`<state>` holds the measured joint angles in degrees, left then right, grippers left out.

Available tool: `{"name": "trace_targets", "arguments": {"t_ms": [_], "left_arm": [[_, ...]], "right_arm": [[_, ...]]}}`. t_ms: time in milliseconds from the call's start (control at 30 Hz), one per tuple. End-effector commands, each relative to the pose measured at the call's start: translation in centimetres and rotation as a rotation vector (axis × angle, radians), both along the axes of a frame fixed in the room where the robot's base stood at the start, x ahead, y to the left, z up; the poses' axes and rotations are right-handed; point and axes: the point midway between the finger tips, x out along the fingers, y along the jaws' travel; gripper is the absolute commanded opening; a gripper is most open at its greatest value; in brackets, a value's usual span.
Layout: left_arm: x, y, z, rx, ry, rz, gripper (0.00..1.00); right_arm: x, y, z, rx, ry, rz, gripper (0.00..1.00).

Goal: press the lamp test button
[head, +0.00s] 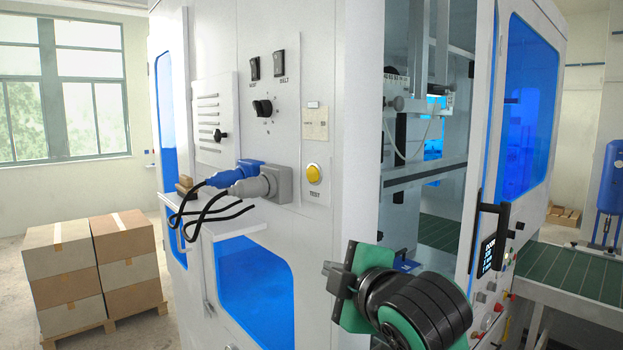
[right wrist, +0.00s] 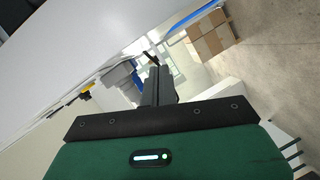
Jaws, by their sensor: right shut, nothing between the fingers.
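The lamp test button (head: 314,173) is a round yellow cap on a small pale plate marked TEST, on the white machine panel. It also shows small at the left of the right wrist view (right wrist: 86,95). My right gripper (head: 328,268) is below the button and a little to its right in the head view, apart from it. Its dark fingers (right wrist: 154,72) are shut together with nothing between them. They point past the button in the wrist view. My left gripper is in neither view.
Blue and grey plugs (head: 262,183) with black cables stick out left of the button. Black switches (head: 279,63) and a rotary knob (head: 262,107) sit above. The machine's open bay (head: 425,200) lies to the right. Stacked boxes (head: 95,262) stand on the floor at left.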

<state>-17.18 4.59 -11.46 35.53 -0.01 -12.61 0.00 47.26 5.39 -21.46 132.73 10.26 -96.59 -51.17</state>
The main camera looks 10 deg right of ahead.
Motion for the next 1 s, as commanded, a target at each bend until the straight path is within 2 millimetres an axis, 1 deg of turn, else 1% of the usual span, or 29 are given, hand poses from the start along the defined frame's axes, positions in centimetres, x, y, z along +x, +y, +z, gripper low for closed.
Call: {"name": "trace_targets", "arguments": {"t_ms": [33,200,300,400,500,600,1000], "left_arm": [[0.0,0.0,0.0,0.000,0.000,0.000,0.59],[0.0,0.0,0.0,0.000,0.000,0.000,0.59],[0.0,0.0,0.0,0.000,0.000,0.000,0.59],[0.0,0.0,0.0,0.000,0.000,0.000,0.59],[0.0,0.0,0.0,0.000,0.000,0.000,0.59],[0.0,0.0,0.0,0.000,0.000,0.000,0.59],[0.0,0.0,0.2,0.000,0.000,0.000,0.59]], "right_arm": [[-0.4,0.3,2.1,-0.029,-0.046,0.012,0.00],[-1.8,1.4,7.5,-0.135,-0.174,0.048,0.00],[-2.6,1.9,10.0,-0.186,-0.233,0.060,0.00],[-3.2,2.3,11.7,-0.224,-0.276,0.068,0.00],[-3.7,2.5,12.7,-0.250,-0.302,0.072,0.00],[-3.9,2.6,13.1,-0.260,-0.314,0.074,0.00],[-3.7,2.7,13.3,-0.261,-0.314,0.074,0.00]]}}
